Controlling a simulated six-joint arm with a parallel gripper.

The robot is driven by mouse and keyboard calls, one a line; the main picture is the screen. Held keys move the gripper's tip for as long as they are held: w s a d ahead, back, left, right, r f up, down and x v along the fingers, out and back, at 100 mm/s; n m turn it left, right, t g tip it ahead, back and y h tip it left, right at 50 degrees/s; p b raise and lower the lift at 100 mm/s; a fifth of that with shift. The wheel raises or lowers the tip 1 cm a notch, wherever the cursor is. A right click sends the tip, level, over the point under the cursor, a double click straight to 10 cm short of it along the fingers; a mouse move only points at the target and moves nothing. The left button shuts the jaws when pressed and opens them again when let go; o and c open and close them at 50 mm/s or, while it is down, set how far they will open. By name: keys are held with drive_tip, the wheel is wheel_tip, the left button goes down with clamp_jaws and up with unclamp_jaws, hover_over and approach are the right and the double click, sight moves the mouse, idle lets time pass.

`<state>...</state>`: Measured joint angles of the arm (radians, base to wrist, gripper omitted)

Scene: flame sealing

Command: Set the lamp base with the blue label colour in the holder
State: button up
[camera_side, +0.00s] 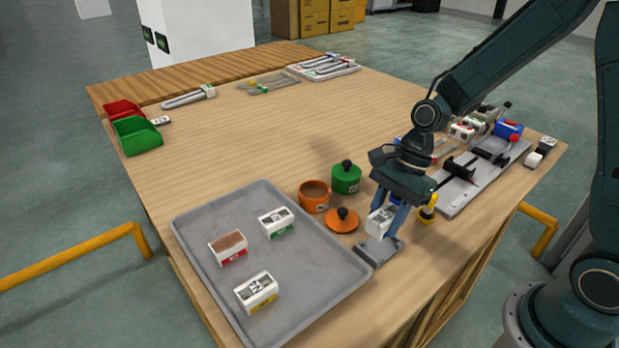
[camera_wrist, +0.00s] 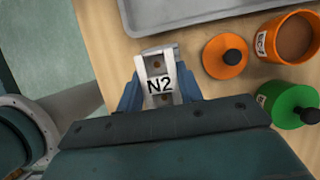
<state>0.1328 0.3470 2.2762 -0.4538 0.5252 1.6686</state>
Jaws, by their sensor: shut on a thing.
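My gripper (camera_side: 385,218) points down near the table's front edge, shut on a white lamp base (camera_side: 379,222). In the wrist view the base (camera_wrist: 160,86) sits between the fingers (camera_wrist: 158,92), its top marked N2. Its coloured label strip is not clear in either view. A small grey holder (camera_side: 367,253) stands on the table directly under the base; I cannot tell whether they touch. Three other lamp bases stand in the grey tray (camera_side: 195,222): one with a green label (camera_side: 277,223), one red (camera_side: 228,247), one yellow (camera_side: 257,292).
Close to my gripper are an orange pot (camera_side: 314,197), its orange lid (camera_side: 342,220), a green lidded pot (camera_side: 346,179) and a yellow-and-black object (camera_side: 428,208). A grey fixture plate (camera_side: 462,195) lies to the right. Red (camera_side: 123,110) and green (camera_side: 135,137) bins stand far left. The table's middle is clear.

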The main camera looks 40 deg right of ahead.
sight(380, 247)
drive_tip(key=shift+f, duration=2.65)
drive_tip(key=o, duration=1.1)
drive_tip(key=shift+c, duration=0.2)
drive_tip(key=v, duration=1.3)
drive_tip(key=shift+d+r, duration=0.2)
drive_tip(key=shift+r, duration=0.1)
